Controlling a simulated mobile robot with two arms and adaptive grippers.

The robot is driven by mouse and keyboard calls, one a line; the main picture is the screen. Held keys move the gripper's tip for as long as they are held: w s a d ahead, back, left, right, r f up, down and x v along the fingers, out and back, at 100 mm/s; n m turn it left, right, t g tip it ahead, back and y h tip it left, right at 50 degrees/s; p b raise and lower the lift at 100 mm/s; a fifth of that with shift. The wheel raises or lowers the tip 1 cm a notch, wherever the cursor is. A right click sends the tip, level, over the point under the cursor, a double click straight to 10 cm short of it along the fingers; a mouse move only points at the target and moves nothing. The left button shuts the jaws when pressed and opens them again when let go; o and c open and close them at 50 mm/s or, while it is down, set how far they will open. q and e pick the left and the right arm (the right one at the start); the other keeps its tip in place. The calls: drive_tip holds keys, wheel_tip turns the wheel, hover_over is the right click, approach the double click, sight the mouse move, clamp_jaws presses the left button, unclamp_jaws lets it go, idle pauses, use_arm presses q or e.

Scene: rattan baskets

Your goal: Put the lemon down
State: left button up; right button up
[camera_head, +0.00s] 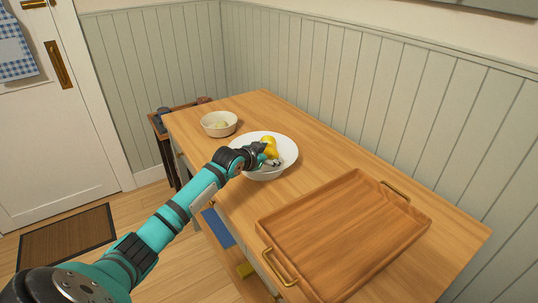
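A yellow lemon (268,142) shows at the large white bowl (287,148) on the wooden counter. More yellow shows just below it, so I cannot tell whether this is one fruit or two. My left gripper (270,161) reaches over the bowl's near left side, its fingers right beside the yellow fruit. The gripper and wrist hide part of the fruit and of the bowl's inside. I cannot tell whether the fingers are closed on the fruit or whether it rests in the bowl. My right gripper is not in view.
A smaller cream bowl (219,123) with a pale item in it stands at the far left of the counter (300,128). A wooden tray (345,232) with brass handles lies empty at the front right. An open drawer (224,255) sticks out below the counter.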

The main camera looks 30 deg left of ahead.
use_arm(q)
drive_tip(key=shift+r, duration=0.15)
drive_tip(key=v, duration=1.2)
idle(0.3)
